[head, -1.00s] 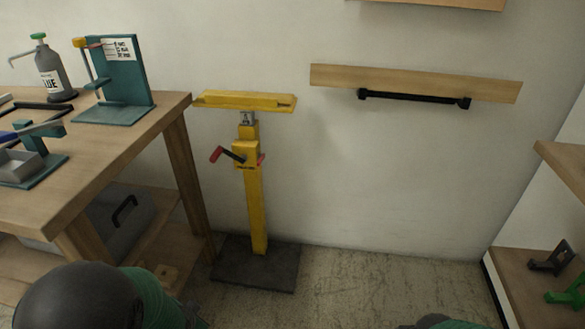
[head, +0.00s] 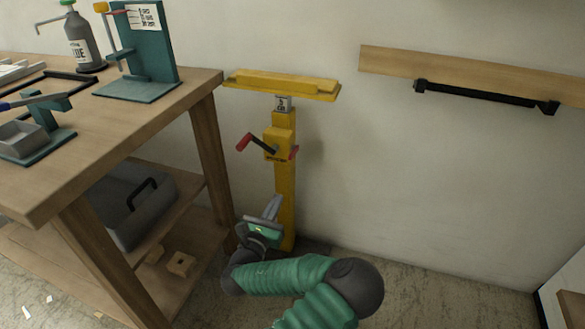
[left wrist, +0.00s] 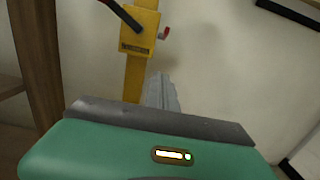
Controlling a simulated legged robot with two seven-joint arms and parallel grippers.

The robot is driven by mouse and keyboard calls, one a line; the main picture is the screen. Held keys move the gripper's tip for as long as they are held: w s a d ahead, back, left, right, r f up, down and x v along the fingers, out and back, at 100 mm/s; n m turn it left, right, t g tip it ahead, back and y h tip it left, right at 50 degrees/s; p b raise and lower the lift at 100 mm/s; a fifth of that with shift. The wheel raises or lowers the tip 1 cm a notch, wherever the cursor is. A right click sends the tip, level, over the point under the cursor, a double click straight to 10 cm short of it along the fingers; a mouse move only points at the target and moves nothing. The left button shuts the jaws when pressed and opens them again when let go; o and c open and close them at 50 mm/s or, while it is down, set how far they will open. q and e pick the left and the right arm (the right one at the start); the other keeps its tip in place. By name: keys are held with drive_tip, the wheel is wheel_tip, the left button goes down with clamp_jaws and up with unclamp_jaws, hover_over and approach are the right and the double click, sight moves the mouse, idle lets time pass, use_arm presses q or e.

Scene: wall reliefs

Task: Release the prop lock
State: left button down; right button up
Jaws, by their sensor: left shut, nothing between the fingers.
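The yellow prop stand (head: 285,195) stands upright against the wall, with a flat yellow bar (head: 283,85) across its top. A lock lever with a red grip (head: 244,142) sticks out left from its yellow collar (head: 279,144), and a smaller red end shows on the right. The collar (left wrist: 139,35) also shows at the top of the left wrist view, with the dark lever arm beside it. My left gripper (head: 275,205) is shut and empty, in front of the post and below the lever. It is apart from the lever. My right gripper is out of view.
A wooden workbench (head: 150,105) stands close on the left, its leg near the prop. It bears a bottle (head: 84,42) and teal fixtures, with a grey case (head: 130,205) on its lower shelf. A black rail (head: 485,95) is on the wall at right. The wall between is clear.

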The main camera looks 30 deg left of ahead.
sight(292, 152)
use_arm(q)
drive_tip(key=w+a+r+b, duration=0.1)
drive_tip(key=w+r+b, duration=0.1)
drive_tip(key=w, duration=0.3)
drive_tip(key=w+a+r+b, duration=0.1)
drive_tip(key=w+r+b, duration=0.1)
drive_tip(key=w+b, duration=0.2)
drive_tip(key=shift+w+a+r, duration=0.3)
drive_tip(key=shift+w+a, duration=0.05)
drive_tip(key=shift+w, duration=0.25)
